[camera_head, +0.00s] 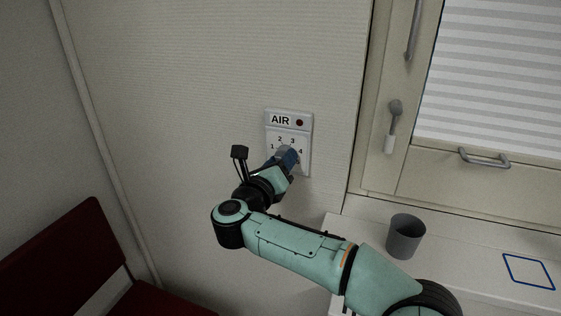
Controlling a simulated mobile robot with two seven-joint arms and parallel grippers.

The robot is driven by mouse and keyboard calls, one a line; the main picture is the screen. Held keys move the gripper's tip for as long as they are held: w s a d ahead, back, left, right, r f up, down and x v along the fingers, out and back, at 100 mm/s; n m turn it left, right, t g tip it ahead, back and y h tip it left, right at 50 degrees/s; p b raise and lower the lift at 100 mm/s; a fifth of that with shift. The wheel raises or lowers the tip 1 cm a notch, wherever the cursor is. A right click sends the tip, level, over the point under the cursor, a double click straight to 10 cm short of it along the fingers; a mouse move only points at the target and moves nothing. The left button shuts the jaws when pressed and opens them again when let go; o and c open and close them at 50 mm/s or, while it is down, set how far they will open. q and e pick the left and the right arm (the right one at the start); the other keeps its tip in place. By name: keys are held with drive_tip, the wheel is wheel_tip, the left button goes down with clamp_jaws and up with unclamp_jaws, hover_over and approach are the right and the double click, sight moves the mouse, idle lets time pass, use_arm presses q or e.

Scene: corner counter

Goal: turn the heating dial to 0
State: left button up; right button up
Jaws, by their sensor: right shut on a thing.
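A white wall panel (304,131) carries the label AIR, a small dark red light, and a scale on which the numbers 1, 2, 3 and 4 show. My right gripper (288,156) is at the lower middle of this panel and is shut on the dial there. The gripper and wrist hide the dial, so its pointer cannot be read. No 0 shows on the visible scale. My right arm reaches in from the lower right. My left gripper is not in view.
A grey cup (404,237) stands on the white counter (465,262) at the right, near a blue square outline (528,270). A window (500,70) with a handle (394,118) is at the upper right. A dark red seat (65,262) is at the lower left.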

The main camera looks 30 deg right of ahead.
drive_tip(key=shift+n+t+p, duration=0.3)
drive_tip(key=shift+n+p, duration=0.55)
drive_tip(key=shift+n, duration=2.25)
drive_tip(key=o, duration=1.1)
drive_tip(key=shift+c, duration=0.2)
drive_tip(key=b+v, duration=0.1)
drive_tip(key=v, duration=1.2)
drive_tip(key=shift+a, duration=0.15)
drive_tip(key=shift+s, duration=0.15)
